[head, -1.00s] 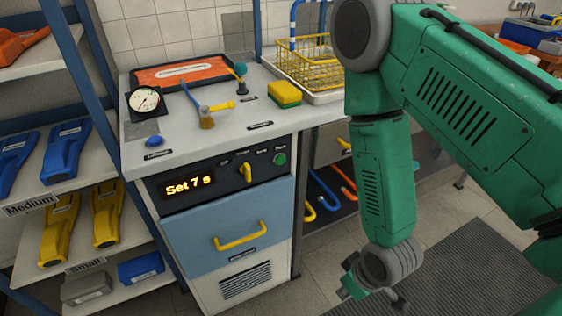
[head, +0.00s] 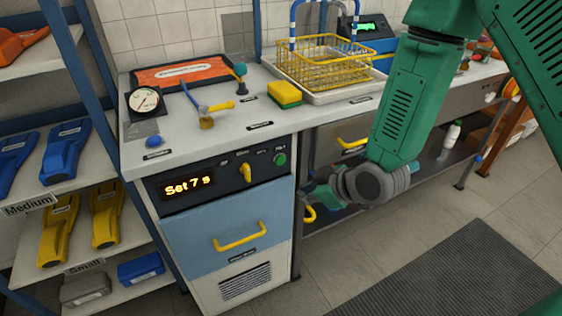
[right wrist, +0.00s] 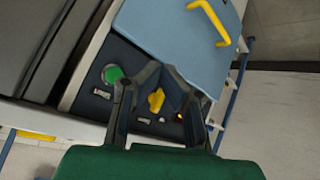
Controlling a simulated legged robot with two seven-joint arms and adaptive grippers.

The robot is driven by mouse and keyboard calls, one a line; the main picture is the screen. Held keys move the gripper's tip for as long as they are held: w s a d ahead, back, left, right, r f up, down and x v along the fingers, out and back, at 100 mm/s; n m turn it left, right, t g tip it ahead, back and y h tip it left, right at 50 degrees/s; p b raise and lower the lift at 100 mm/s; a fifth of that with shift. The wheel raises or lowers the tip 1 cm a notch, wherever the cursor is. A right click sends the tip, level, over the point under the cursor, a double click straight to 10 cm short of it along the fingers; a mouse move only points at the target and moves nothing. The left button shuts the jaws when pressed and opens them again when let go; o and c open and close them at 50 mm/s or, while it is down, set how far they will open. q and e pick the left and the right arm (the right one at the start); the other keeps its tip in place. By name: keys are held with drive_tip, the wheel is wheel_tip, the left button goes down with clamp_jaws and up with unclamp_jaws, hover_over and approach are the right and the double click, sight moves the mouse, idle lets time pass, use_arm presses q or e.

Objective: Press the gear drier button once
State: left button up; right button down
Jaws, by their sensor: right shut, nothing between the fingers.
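The drier's front panel (head: 219,179) has a lit display (head: 187,187) reading "Set 7 s", a yellow knob (head: 245,172) and a round green button (head: 281,159) at its right end. In the right wrist view the green button (right wrist: 112,74) lies left of my fingers and the yellow knob (right wrist: 156,100) shows between the finger links. My right gripper (head: 312,200) is in front of the unit, right of and below the green button; it also shows in the right wrist view (right wrist: 161,71), shut and empty. It appears apart from the button. My left gripper is not in view.
A blue button (head: 154,142), a gauge (head: 144,101), a yellow-green sponge (head: 284,95) and a yellow wire basket (head: 322,62) are on the counter. A yellow-handled drawer (head: 239,237) is below the panel. A shelf rack (head: 90,65) stands at left. Floor at right is open.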

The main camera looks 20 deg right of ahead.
sight(280, 160)
drive_tip(key=shift+w+a+b, duration=0.15)
drive_tip(key=shift+w+b, duration=0.2)
drive_tip(key=shift+w, duration=4.05)
drive_tip(key=shift+w, duration=0.35)
drive_tip(key=shift+w+p, duration=0.3)
drive_tip(key=shift+w, duration=0.2)
drive_tip(key=shift+s+p, duration=0.3)
drive_tip(key=shift+s, duration=0.6)
